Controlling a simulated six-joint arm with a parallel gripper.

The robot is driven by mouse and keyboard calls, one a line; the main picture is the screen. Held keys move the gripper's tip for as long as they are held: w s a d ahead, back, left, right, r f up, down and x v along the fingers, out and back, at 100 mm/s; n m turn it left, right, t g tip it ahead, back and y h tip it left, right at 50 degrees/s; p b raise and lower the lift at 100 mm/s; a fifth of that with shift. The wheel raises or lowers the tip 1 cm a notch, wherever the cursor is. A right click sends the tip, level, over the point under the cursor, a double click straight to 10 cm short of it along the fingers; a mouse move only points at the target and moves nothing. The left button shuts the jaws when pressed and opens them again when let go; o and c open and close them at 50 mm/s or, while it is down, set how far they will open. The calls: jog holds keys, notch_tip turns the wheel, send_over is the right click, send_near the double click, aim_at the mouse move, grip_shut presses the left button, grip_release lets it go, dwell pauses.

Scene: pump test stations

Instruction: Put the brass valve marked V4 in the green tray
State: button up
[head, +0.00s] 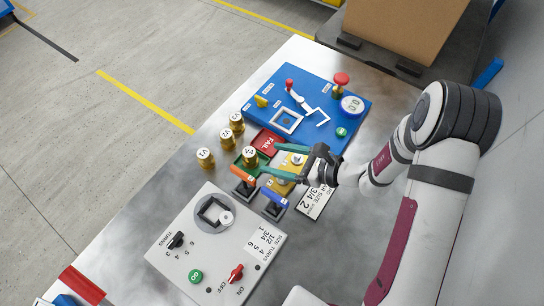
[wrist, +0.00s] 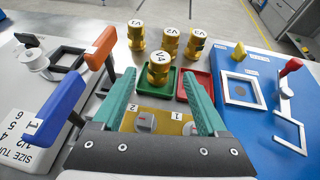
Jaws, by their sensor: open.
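The brass valve marked V4 (head: 250,157) stands upright in the green tray (head: 238,172), its white label on top. In the wrist view, V4 (wrist: 158,73) stands inside the green tray (wrist: 171,91), just beyond and between my fingertips. My gripper (head: 267,158) is open, its two teal fingers reaching over the yellow block toward the tray. In the wrist view, my gripper (wrist: 160,78) shows clear gaps on both sides of V4, with nothing held. The fingers and valve hide part of the tray.
Brass valves V1 (wrist: 136,36), V2 (wrist: 170,40) and V3 (wrist: 195,43) stand behind the tray. A red FAIL tray (head: 268,141) adjoins it. Orange (head: 244,176) and blue (head: 275,198) levers stand close to my gripper. Blue (head: 320,88) and grey (head: 205,250) panels flank this area.

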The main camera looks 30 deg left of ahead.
jog(key=s+d+r+n+g+h, duration=0.1)
jog(key=s+d+r+n+g, duration=0.2)
jog(key=r, duration=0.7)
jog(key=s+d+r+n+t+h, duration=0.1)
jog(key=s+d+r+n+h, duration=0.1)
jog(key=d, duration=0.5)
jog(key=s+d+r+n+t+h, duration=0.2)
jog(key=s+d+h, duration=0.3)
jog(key=d, duration=0.3)
jog(key=s+d+r+n+t+h, duration=0.1)
jog(key=s+d+n+h, duration=0.2)
jog(key=d, duration=0.5)
jog(key=shift+s+d+r+n+h, duration=0.3)
jog(key=shift+s+r+n, duration=0.1)
jog(key=shift+s, duration=0.5)
